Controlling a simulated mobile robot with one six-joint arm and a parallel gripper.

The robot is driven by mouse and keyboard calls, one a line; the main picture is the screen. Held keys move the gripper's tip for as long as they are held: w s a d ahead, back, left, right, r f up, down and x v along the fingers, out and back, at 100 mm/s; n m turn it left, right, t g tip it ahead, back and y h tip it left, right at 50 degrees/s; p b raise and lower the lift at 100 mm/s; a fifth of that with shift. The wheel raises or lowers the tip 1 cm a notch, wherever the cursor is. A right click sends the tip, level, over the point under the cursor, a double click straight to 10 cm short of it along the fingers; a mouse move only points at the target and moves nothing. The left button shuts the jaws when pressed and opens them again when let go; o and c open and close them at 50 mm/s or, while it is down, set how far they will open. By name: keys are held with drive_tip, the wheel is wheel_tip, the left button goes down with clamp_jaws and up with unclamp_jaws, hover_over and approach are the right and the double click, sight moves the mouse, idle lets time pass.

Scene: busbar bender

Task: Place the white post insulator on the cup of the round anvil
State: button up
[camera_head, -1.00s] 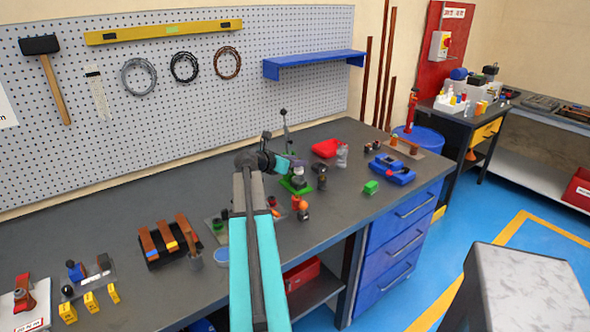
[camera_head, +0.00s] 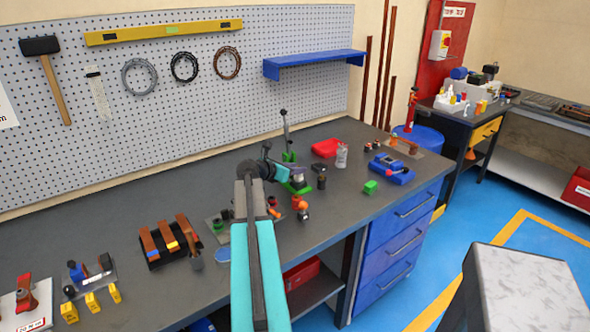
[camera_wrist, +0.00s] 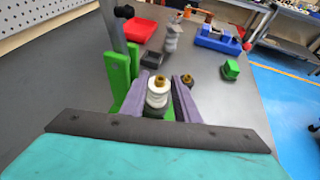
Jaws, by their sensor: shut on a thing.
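The white post insulator (camera_wrist: 157,92), ribbed with a brass top, stands about upright between the two grey-purple jaws of my gripper (camera_wrist: 160,97) in the wrist view. My gripper is shut on it. In the head view the insulator (camera_head: 298,179) is small beside the jaw tips, over the green bender (camera_head: 289,160). The bender's green frame (camera_wrist: 118,78) and tall lever also show in the wrist view. The round anvil and its cup are hidden below the insulator and jaws. I cannot tell whether the insulator touches the cup.
A dark post with a brass top (camera_wrist: 187,80) stands close to the right jaw. The bender's upright lever (camera_head: 285,130) rises close behind my gripper.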

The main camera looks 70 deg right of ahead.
drive_tip(key=shift+f, duration=0.1)
drive_tip(key=o, duration=1.1)
drive_tip(key=b+v, duration=0.1)
drive_tip(key=v, duration=1.1)
drive_tip(key=shift+a, duration=0.1)
